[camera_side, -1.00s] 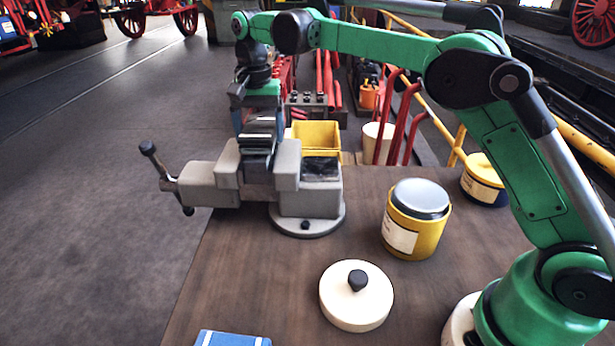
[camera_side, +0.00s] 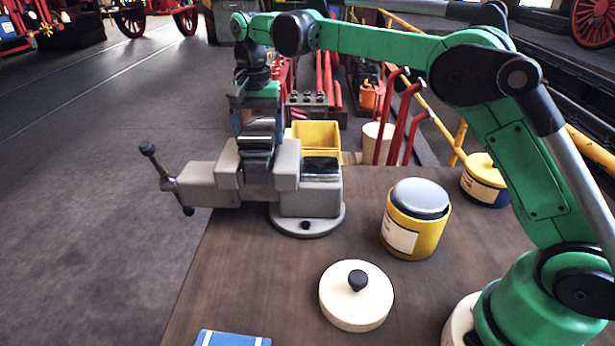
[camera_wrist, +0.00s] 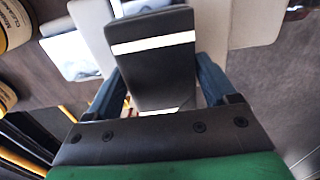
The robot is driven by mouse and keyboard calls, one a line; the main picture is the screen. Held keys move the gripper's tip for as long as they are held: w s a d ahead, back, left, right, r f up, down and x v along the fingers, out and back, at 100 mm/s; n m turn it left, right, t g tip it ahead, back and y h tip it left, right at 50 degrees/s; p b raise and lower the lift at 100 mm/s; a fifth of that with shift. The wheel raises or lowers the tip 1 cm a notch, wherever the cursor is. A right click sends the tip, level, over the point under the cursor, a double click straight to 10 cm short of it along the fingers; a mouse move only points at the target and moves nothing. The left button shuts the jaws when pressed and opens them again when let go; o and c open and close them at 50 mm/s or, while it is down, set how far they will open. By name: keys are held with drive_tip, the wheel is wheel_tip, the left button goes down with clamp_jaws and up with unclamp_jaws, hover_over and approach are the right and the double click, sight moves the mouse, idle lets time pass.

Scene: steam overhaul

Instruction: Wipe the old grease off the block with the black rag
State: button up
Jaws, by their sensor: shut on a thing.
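My gripper (camera_side: 256,135) is over the grey vise (camera_side: 215,180) at the left end of the bench. It is shut on a flat, dark pad with pale stripes, which I take to be the black rag (camera_wrist: 155,75); it fills the space between my blue fingers in the wrist view. The pad's lower edge is close to the vise jaws; whether it touches them I cannot tell. A block with a smooth, dark, glossy top (camera_side: 321,167) is on the vise body, right of my gripper and apart from it. A shiny plate-like surface (camera_wrist: 72,52) shows in the wrist view.
A yellow bin (camera_side: 317,136) stands behind the vise. A yellow tin with a grey top (camera_side: 416,215), another yellow tin (camera_side: 484,182), a cream lid with a black knob (camera_side: 357,296) and a blue item (camera_side: 232,338) are on the bench (camera_side: 270,270). The bench middle is clear.

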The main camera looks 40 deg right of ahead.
drive_tip(key=shift+w+d, duration=0.2)
drive_tip(key=shift+s+a+f, duration=0.1)
drive_tip(key=shift+s+a, duration=0.95)
drive_tip(key=shift+a, duration=0.05)
drive_tip(key=shift+s, duration=0.1)
drive_tip(key=shift+c, duration=0.6)
drive_tip(key=shift+w+d, duration=1.1)
drive_tip(key=shift+w, duration=0.05)
drive_tip(key=shift+r, duration=0.2)
drive_tip(key=shift+s+a+r, duration=0.2)
drive_tip(key=shift+r, duration=0.95)
drive_tip(key=shift+s+a+r, duration=0.15)
drive_tip(key=shift+s+r, duration=0.05)
drive_tip(key=shift+r, duration=0.9)
drive_tip(key=shift+s+a+r, duration=0.2)
drive_tip(key=shift+r, duration=0.95)
drive_tip(key=shift+f, duration=0.1)
drive_tip(key=shift+f, duration=2.9)
drive_tip(key=shift+f, duration=0.55)
